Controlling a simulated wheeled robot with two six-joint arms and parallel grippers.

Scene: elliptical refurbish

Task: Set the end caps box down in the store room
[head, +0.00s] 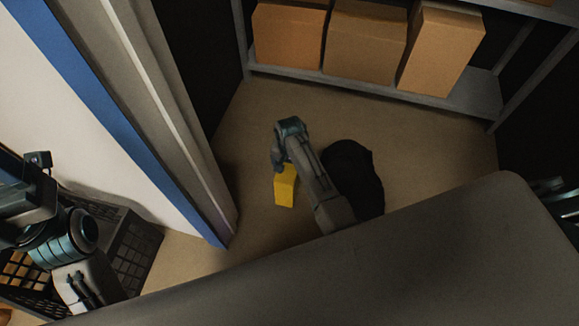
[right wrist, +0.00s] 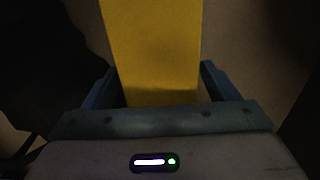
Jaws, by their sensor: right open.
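The yellow box (head: 285,188), which I take for the end caps box, is low over or on the brown floor in the head view. Whether its underside touches the floor is hard to tell. My right gripper (head: 279,165) is at its upper end. In the right wrist view the yellow box (right wrist: 152,50) lies between the two blue fingers of my right gripper (right wrist: 158,88), which are open with a narrow gap at each side. My left gripper (head: 85,288) is at the lower left, beside a dark crate; its fingers are unclear.
A grey shelf (head: 380,90) with several cardboard boxes (head: 365,42) stands at the back. A blue-edged wall end (head: 190,190) is left of the right arm. A dark lattice crate (head: 135,250) is at lower left. Floor (head: 430,150) is clear at right.

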